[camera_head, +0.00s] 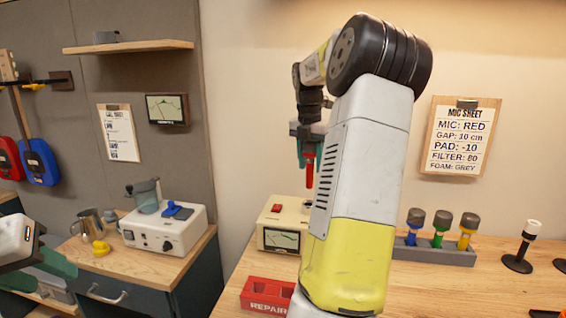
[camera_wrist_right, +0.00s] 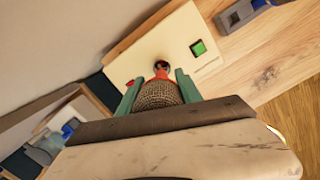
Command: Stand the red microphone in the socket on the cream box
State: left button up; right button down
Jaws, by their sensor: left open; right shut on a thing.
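The red microphone (camera_head: 309,171) hangs upright, red end down, in my right gripper (camera_head: 308,150), above the cream box (camera_head: 270,222). In the right wrist view its grey mesh head (camera_wrist_right: 158,94) sits between the green fingers, with the red body pointing down at the box. The dark round socket (camera_wrist_right: 161,64) on the box top shows just beyond the red end; in the head view the socket (camera_head: 307,205) is partly behind my right arm. A gap separates microphone and box in the head view. My left gripper (camera_head: 45,268) is open and empty at the lower left.
A red REPAIR tray (camera_head: 265,294) stands in front of the cream box. A grey rack (camera_head: 432,250) with blue, green and yellow microphones stands to the right. A white box (camera_head: 160,230) and metal jug (camera_head: 89,222) stand on the left cabinet.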

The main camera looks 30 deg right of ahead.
aim_at(310, 186)
jog(key=shift+f, duration=3.95)
jog(key=c, duration=0.7)
grip_release()
jog(key=shift+s+a+r, duration=0.1)
jog(key=shift+a+r, duration=0.05)
jog(key=shift+r, duration=1.15)
jog(key=shift+s+a+r, duration=0.1)
jog(key=shift+a+r, duration=0.05)
jog(key=shift+r, duration=1.1)
jog(key=shift+s+a+r, duration=0.1)
jog(key=shift+a+r, duration=0.05)
jog(key=shift+r, duration=1.15)
